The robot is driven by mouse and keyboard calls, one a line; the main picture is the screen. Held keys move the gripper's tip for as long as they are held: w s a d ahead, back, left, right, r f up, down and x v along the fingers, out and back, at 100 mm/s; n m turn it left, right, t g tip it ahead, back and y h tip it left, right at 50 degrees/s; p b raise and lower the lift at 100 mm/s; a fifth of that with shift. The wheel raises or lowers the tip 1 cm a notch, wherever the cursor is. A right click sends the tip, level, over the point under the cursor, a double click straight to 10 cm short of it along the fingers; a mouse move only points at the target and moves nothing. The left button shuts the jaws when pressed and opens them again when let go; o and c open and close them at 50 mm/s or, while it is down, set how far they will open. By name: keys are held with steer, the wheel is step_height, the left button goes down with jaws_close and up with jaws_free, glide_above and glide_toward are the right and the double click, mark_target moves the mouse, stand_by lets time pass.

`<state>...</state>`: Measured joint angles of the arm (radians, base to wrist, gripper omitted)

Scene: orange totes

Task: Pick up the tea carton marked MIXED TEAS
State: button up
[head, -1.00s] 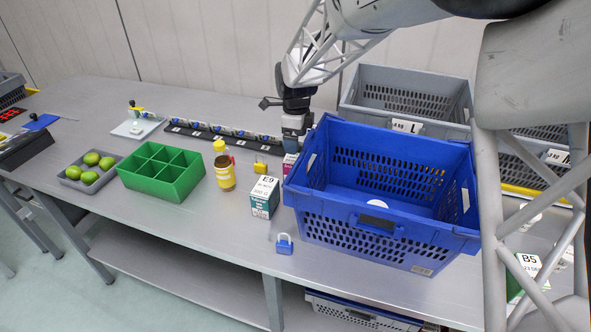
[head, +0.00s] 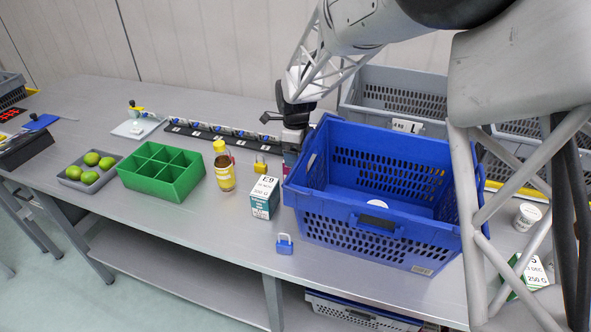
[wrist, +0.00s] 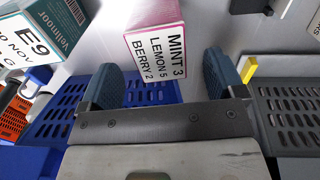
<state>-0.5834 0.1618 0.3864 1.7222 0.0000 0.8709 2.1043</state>
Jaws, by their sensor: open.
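A pink-edged white carton (wrist: 154,50) shows in the wrist view, its face printed MINT 3, LEMON 5, BERRY 2. The words MIXED TEAS are not visible. In the head view only a sliver of this carton (head: 288,169) shows, beside the blue crate's left wall and under my gripper. My gripper (head: 292,145) is low over it. In the wrist view the fingers of my gripper (wrist: 165,80) are apart, with the carton's near end in the gap between them. I cannot tell whether either finger touches it.
The blue crate (head: 385,228) stands close on the right. A teal-and-white E9 carton (head: 265,198), blue padlock (head: 285,244), yellow padlock (head: 260,164) and yellow-capped bottle (head: 224,172) stand nearby. A green divided box (head: 160,190) is further left.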

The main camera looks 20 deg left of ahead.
steer(key=shift+f, duration=1.6)
steer(key=shift+c, duration=0.3)
steer(key=c, duration=1.1)
steer(key=shift+c, duration=0.2)
steer(key=shift+r, duration=0.2)
step_height(320, 180, up, 18)
steer(key=shift+f, duration=0.15)
